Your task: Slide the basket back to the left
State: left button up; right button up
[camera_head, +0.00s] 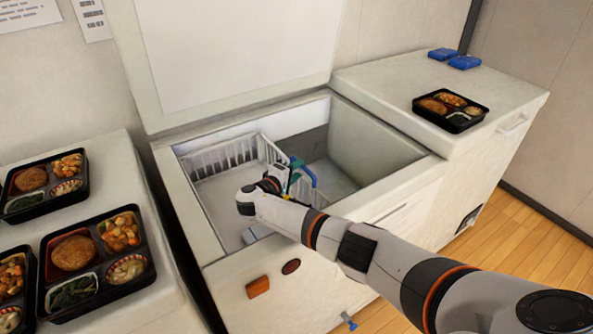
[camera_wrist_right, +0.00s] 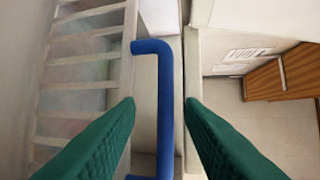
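The white slatted basket (camera_head: 222,156) sits inside the open chest freezer, in its left and middle part. It also shows at the left of the right wrist view (camera_wrist_right: 85,62). Its blue handle (camera_wrist_right: 165,95) stands between the two green fingers of my right gripper (camera_wrist_right: 160,102). The fingers are apart, with a visible gap on each side of the handle. In the head view my right gripper (camera_head: 294,172) is at the basket's right side, and my forearm hides part of the basket. My left gripper is not in view.
The freezer's lid (camera_head: 240,45) stands open behind. Right of the basket, the freezer's inside (camera_head: 335,180) looks empty. Several filled bento trays lie on the left counter (camera_head: 112,185). One bento tray (camera_head: 450,110) and two blue packs (camera_head: 455,57) lie on the right top.

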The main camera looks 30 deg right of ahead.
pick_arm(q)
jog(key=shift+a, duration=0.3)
pick_arm(e)
jog(key=shift+d, duration=0.1)
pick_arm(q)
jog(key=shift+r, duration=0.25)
pick_arm(e)
jog(key=v, duration=1.2)
